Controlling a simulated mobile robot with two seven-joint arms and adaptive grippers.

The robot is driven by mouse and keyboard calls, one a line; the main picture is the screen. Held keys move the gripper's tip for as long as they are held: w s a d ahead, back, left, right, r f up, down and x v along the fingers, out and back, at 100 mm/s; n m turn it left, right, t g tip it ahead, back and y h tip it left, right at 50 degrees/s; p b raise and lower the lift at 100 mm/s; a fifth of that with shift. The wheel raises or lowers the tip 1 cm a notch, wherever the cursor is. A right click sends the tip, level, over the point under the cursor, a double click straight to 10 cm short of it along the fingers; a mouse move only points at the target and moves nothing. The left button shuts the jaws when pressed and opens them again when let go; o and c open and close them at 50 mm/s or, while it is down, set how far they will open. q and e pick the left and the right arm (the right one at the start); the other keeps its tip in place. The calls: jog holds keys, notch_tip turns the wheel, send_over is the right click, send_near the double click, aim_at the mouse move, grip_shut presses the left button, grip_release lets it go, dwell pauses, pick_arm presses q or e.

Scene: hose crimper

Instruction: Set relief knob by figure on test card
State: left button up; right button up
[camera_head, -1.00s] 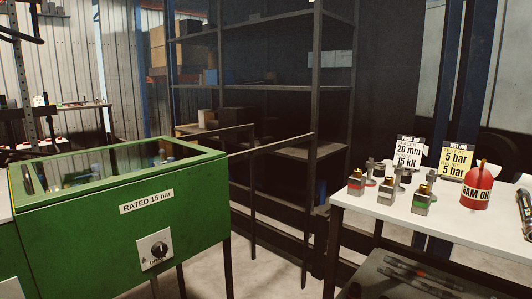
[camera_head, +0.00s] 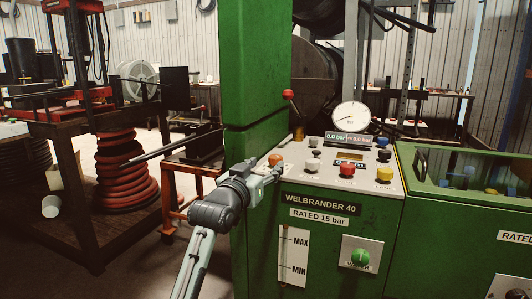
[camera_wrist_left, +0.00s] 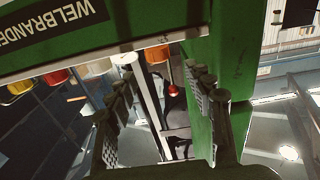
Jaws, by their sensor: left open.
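The green machine marked WELBRANDER 40 (camera_head: 318,200) carries a pale sloping panel with several knobs and buttons. An orange knob (camera_head: 275,160) is at the panel's left edge; it also shows in the wrist view (camera_wrist_left: 157,54). My left gripper (camera_head: 274,174) is beside this knob at the panel's front left corner. Its two fingers (camera_wrist_left: 160,108) are apart, with nothing held. A green knob (camera_head: 360,257) sits on a white plate on the machine's front. I cannot read which knob is the relief knob. The test card and my right gripper are not in view now.
A round gauge (camera_head: 350,116) stands behind the panel above a display reading 0.0 bar. A red-ball lever (camera_head: 289,95) rises at the back left. The green column (camera_head: 255,70) stands close behind my left arm. A red button (camera_head: 347,169) is farther right.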

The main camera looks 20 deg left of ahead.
aim_at(274, 158)
pick_arm(q)
jog(key=w, duration=0.7)
jog(key=shift+w+d+p, duration=0.15)
jog(key=shift+d+p, duration=0.05)
jog(key=shift+p, duration=0.1)
jog(key=shift+w, duration=0.5)
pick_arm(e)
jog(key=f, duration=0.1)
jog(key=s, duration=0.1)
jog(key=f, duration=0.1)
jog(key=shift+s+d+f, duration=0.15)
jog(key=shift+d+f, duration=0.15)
pick_arm(q)
jog(key=shift+c, duration=1.2)
jog(key=c, duration=0.9)
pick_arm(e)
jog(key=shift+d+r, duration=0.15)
